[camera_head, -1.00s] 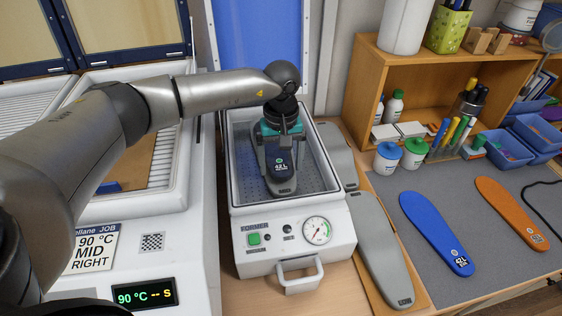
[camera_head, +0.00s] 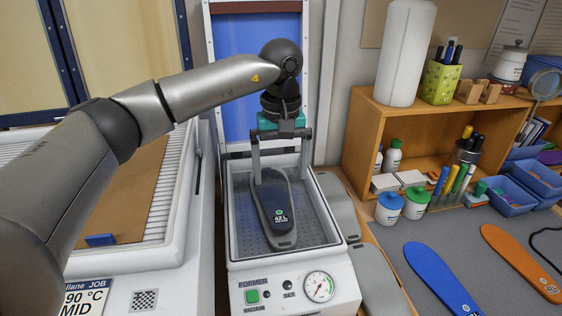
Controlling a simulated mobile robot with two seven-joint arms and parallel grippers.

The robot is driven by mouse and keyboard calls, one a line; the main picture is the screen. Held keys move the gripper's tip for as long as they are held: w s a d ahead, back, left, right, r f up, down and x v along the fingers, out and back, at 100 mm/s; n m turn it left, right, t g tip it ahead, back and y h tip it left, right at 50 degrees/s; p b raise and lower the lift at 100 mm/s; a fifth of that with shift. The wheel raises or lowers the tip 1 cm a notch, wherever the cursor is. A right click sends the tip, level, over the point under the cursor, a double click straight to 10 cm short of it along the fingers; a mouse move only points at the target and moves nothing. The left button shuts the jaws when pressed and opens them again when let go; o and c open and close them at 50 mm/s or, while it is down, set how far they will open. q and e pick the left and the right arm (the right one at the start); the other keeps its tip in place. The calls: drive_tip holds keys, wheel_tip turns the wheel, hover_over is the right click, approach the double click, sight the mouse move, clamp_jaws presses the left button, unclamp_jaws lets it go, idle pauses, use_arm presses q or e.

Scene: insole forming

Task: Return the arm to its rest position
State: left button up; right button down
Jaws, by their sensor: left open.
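My left arm (camera_head: 150,105) reaches in from the left. Its gripper (camera_head: 281,176) points down over the former box, with its two fingers spread wide and nothing between them. Below it, a grey shoe-shaped form marked 42 L (camera_head: 276,212) lies on the perforated bed inside the white former (camera_head: 337,262). The fingertips look above the form, around its upper end; the exact gap cannot be told. The former's blue lid (camera_head: 240,85) stands raised behind the arm. My right gripper is not in view.
The heater (camera_head: 140,262) stands open at left. A wooden shelf (camera_head: 352,130) with bottles stands at right. A blue insole (camera_head: 440,278) and an orange insole (camera_head: 522,258) lie on the grey mat. Grey forms (camera_head: 337,205) lie beside the former.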

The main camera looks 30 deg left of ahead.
use_arm(q)
drive_tip(key=shift+r, duration=1.2)
